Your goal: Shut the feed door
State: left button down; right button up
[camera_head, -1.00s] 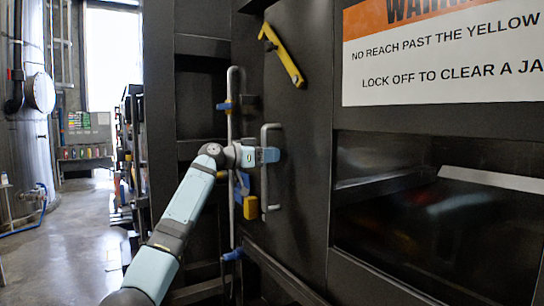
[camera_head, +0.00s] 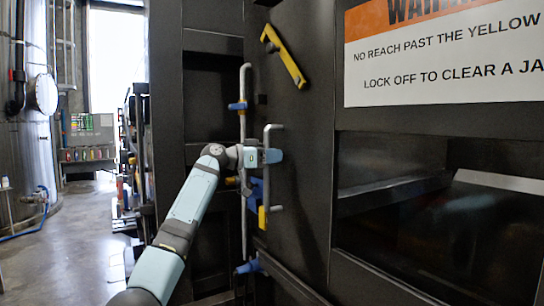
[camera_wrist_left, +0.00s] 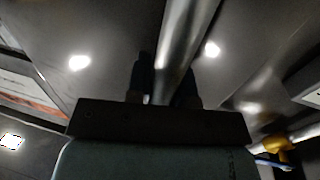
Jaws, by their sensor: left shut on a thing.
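The feed door (camera_head: 300,150) is a dark panel left of the warning sign. It has a grey upright bar handle (camera_head: 267,190) and a slanted yellow lever (camera_head: 284,55). My left gripper (camera_head: 271,156) is shut around the handle's upper part. In the left wrist view, the metal bar (camera_wrist_left: 180,50) runs between my two dark fingers (camera_wrist_left: 165,90). The door is seen at a steep angle, and I cannot tell how wide its gap is. My right gripper is not in view.
A thin upright rod (camera_head: 243,130) with blue fittings stands just left of the handle. A warning sign (camera_head: 445,50) sits above a dark opening (camera_head: 440,210) at right. Open floor (camera_head: 65,250) lies at left, with a metal tank (camera_head: 35,130) beyond.

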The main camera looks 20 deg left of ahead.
pick_arm(q)
jog(key=shift+a+r, duration=0.2)
jog(key=c, duration=1.2)
grip_release()
jog(key=shift+o, duration=0.9)
jog(key=shift+w+a+f, duration=0.1)
jog(key=shift+w+f, duration=0.05)
jog(key=shift+f, duration=0.05)
jog(key=b+v, duration=0.2)
jog(key=v, duration=1.1)
jog(key=shift+s+a+b, duration=0.3)
